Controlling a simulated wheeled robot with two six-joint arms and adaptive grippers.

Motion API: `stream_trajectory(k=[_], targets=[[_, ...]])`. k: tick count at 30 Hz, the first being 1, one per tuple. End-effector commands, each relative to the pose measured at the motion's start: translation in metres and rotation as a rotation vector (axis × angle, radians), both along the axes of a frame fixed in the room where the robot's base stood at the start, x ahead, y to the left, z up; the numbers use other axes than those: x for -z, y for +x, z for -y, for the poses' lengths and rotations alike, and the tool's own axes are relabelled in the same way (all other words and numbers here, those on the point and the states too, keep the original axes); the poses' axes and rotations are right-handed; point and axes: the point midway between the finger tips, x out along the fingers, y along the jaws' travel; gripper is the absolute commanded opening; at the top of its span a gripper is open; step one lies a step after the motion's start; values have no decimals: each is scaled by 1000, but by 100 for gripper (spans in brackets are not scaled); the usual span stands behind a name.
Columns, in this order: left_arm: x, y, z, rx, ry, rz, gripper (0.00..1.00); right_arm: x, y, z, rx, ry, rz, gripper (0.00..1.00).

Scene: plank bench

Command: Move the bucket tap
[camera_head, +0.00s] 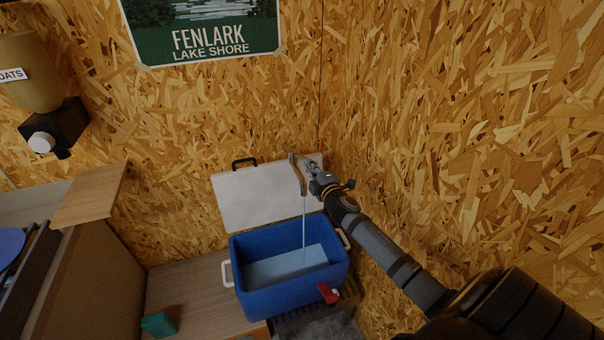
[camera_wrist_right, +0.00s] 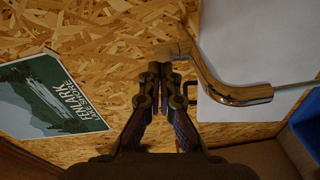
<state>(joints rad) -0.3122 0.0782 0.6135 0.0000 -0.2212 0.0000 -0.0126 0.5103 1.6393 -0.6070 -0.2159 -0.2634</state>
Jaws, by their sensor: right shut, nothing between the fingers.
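A curved metal tap spout (camera_head: 299,176) stands out from the board wall, and a thin stream of water (camera_head: 304,230) falls from it into an open blue cooler box (camera_head: 295,301). In the right wrist view the shiny spout (camera_wrist_right: 232,94) is just right of the fingertips. My right gripper (camera_head: 312,168) is shut and empty close beside the spout; the wrist view shows its fingers (camera_wrist_right: 165,75) together. I cannot tell whether they touch the spout. My left gripper is not in view.
The cooler's white lid (camera_head: 262,190) stands open against the wall behind. Pale water lies in the cooler. A teal block (camera_head: 159,324) is on the planks at left. A cabinet (camera_head: 85,275) and an oats dispenser (camera_head: 35,85) are further left. A green poster (camera_head: 205,30) hangs above.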

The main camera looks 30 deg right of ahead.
Motion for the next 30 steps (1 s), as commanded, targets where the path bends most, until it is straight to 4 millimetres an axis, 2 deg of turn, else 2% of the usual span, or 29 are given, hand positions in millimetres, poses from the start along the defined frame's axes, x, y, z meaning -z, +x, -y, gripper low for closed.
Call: stream_trajectory(k=[5,9,12,21,30], targets=[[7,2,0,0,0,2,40,1,1,11,1,-1,1,0],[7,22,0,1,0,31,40,1,1,16,1,0,1,0],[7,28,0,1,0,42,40,0,1,18,1,0,1,0],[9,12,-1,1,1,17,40,0,2,20,1,1,1,0],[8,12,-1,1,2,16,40,0,2,20,1,1,1,0]])
